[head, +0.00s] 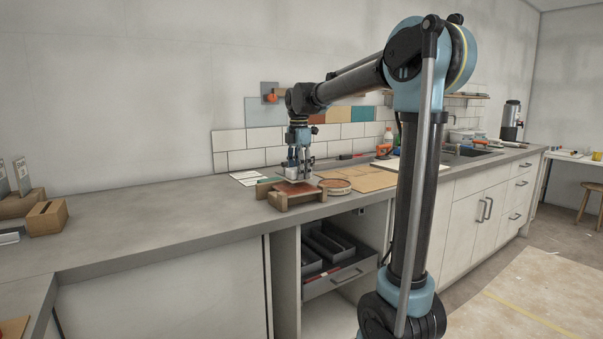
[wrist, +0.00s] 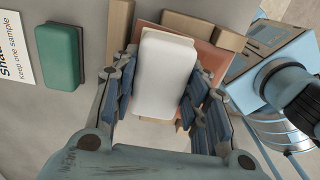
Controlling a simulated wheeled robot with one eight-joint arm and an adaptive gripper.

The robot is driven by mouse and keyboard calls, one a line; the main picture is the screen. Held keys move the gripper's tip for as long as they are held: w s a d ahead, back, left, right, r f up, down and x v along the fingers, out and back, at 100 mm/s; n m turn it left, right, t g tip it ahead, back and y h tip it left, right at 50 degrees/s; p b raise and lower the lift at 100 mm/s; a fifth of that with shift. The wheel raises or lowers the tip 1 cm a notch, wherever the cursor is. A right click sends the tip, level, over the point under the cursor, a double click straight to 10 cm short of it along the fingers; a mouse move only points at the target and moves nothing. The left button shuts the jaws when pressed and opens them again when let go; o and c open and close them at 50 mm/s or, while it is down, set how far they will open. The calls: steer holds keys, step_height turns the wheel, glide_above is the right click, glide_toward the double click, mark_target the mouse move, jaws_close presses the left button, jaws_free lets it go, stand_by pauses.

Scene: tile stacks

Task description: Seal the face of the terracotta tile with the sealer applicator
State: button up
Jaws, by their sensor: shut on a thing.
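My gripper (head: 299,165) is shut on a white block-shaped applicator (wrist: 165,72), with the blue finger pads on both its sides in the wrist view. The terracotta tile (wrist: 214,56) lies beyond and beneath the applicator, partly hidden by it. In the head view, the tile (head: 270,190) lies on the counter among wooden blocks (head: 296,199), and the applicator (head: 297,183) is over its right part. I cannot tell whether the applicator touches the tile.
A green block (wrist: 60,56) and a printed card (wrist: 14,50) lie to the left in the wrist view. A round tin (head: 335,187) and brown boards (head: 372,180) are right of the tile. A drawer (head: 340,282) stands open below. The counter's left stretch (head: 165,215) is mostly clear.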

steer(key=shift+f, duration=0.95)
stand_by(0.3)
